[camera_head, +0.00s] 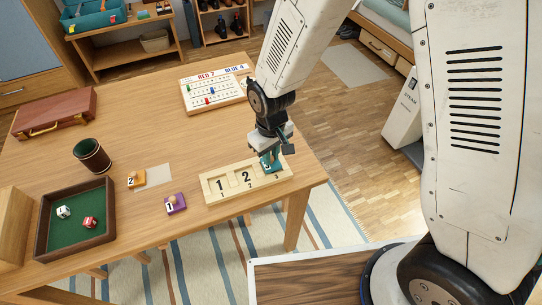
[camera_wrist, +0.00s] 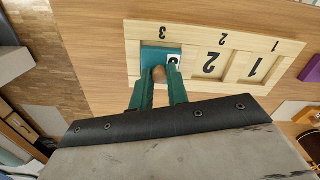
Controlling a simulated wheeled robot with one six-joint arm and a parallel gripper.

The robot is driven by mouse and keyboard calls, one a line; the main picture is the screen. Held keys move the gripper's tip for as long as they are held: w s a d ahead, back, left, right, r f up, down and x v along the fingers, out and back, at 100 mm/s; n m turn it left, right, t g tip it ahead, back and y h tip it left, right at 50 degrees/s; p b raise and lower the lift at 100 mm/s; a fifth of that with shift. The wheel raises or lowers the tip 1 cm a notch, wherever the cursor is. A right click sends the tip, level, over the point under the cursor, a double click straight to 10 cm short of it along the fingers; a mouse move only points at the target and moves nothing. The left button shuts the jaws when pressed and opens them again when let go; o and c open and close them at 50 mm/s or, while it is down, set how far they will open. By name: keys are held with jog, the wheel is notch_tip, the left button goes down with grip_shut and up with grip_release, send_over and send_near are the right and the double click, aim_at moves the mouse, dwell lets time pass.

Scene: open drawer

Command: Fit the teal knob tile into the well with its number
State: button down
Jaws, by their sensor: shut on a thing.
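The teal knob tile (camera_wrist: 150,55) is in my gripper (camera_wrist: 160,80), whose green fingers are shut on its wooden knob (camera_wrist: 158,74). The tile shows a partly hidden dark number, which looks like a 3. The pale wooden board (camera_head: 206,190) has wells marked 1, 2 and 3 and lies near the table's front right edge. In the head view my gripper (camera_head: 270,158) and the teal tile (camera_head: 265,163) are over the right-hand well. In the wrist view pale well floor shows beside the tile. I cannot tell whether the tile rests in the well or hangs just above it.
An orange tile 2 (camera_head: 137,180) and a purple tile 1 (camera_head: 175,204) lie left of the board. A dice tray (camera_head: 43,222), a dark cup (camera_head: 92,155), a brown case (camera_head: 55,112) and a scoreboard (camera_head: 212,95) stand elsewhere on the table. The table's middle is clear.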

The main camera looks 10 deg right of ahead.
jog(key=shift+f, duration=0.55)
jog(key=c, duration=1.4)
grip_release()
jog(key=shift+o, duration=0.2)
jog(key=shift+r, duration=0.1)
notch_tip(320, 180, up, 12)
jog(key=s+d+r+m, duration=0.2)
jog(key=s+d+r, duration=0.1)
jog(key=d+r, duration=0.55)
jog(key=s+d+r+m, duration=0.2)
jog(key=s+d+r, duration=0.2)
jog(key=s+d, duration=0.2)
jog(key=s+d+r+m+t, duration=0.1)
jog(key=s+d+r, duration=0.4)
jog(key=s, duration=0.5)
jog(key=shift+s+d+r+m, duration=0.2)
jog(key=shift+s+d+m, duration=0.15)
jog(key=shift+d+m, duration=0.4)
